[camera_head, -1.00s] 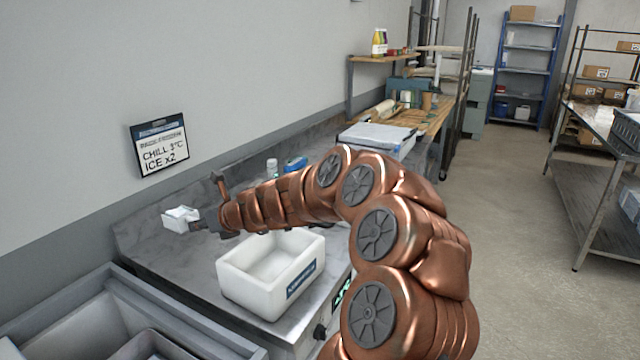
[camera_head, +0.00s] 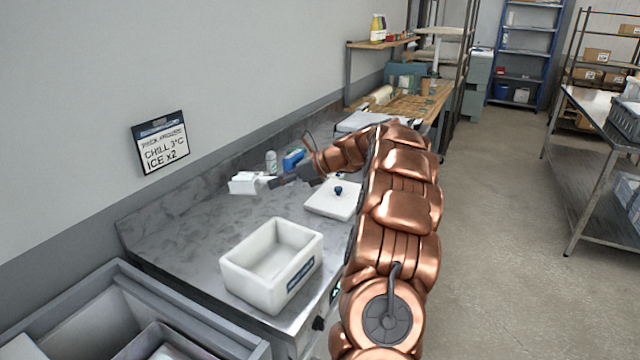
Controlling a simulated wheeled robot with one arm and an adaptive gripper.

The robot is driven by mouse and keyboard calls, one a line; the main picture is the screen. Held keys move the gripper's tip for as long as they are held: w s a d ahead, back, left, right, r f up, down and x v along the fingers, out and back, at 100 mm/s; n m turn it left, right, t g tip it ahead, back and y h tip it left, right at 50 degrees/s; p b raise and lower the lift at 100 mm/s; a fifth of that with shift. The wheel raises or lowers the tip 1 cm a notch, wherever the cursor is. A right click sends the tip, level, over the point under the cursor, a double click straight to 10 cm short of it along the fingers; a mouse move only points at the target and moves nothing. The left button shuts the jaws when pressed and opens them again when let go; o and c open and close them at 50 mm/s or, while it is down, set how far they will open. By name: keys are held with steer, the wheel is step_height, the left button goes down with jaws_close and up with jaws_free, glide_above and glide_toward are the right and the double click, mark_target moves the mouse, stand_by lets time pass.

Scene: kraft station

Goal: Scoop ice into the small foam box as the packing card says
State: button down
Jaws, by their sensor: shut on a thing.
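My gripper (camera_head: 273,183) is shut on a white scoop (camera_head: 243,183), held over the back of the grey counter. Whether the scoop holds ice is too small to tell. The small foam box (camera_head: 270,265) stands open at the counter's front, with a dark label on its front; no ice shows inside. The scoop is behind the box, apart from it. The packing card (camera_head: 160,145) on the wall reads "CHILL 3°C" and "ICE x2"; its top line is unclear. A white lid with a blue knob (camera_head: 330,203) lies right of the box, partly hidden by my arm.
A grey bin (camera_head: 100,285) with an inner tray is at the lower left. A white bottle (camera_head: 271,161) and a blue item (camera_head: 294,159) stand near the wall. The counter left of the box is clear. A steel table (camera_head: 600,130) stands at the right.

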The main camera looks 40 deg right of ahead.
steer(key=s+d+n+g+y+p, duration=0.1)
steer(key=s+d+n+g+p, duration=0.1)
steer(key=s, duration=0.4)
steer(key=s+d+n+g+y+p, duration=0.1)
steer(key=s+n+g+y+p, duration=0.1)
steer(key=s, duration=0.4)
steer(key=shift+d+r+n+g, duration=0.3)
steer(key=shift+d+n, duration=0.05)
steer(key=shift+n, duration=0.25)
steer(key=shift+a+f+n+h, duration=0.1)
steer(key=shift+a+n+h, duration=0.2)
steer(key=shift+n+h, duration=0.35)
steer(key=a+n+h+b, duration=0.1)
steer(key=h+b, duration=0.1)
steer(key=b, duration=0.1)
steer(key=a+n+h+b, duration=0.1)
steer(key=n+b, duration=0.1)
steer(key=b, duration=0.2)
steer(key=w+a+r+n+h+b, duration=0.1)
steer(key=n+h+b, duration=0.1)
steer(key=b, duration=0.1)
steer(key=shift+a+g+h+b, duration=0.2)
steer(key=shift+g+h+b, duration=0.1)
steer(key=shift+h+b, duration=0.05)
steer(key=shift+w, duration=0.1)
